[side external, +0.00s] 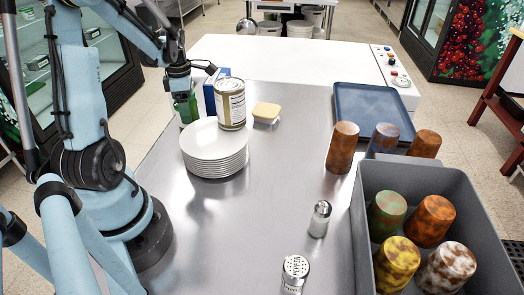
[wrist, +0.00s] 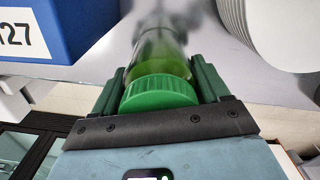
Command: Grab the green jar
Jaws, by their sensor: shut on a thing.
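The green jar (wrist: 158,88) is in the wrist view, with its ridged green lid close to my gripper (wrist: 160,85) and its glass body reaching away. My gripper's two fingers are on either side of the lid, shut on the jar. In the side external view my gripper (side external: 183,92) is at the far left of the counter, behind the plate stack. The green jar (side external: 186,108) shows only in part there, below the gripper. I cannot tell whether its base touches the counter.
A plate stack (side external: 215,160), a can (side external: 231,104) and a blue box (side external: 209,96) stand close to the jar. A yellow block (side external: 266,112) lies beyond. A grey bin (side external: 485,230) of cups, a blue tray (side external: 372,112) and two shakers are on the right. The middle counter is clear.

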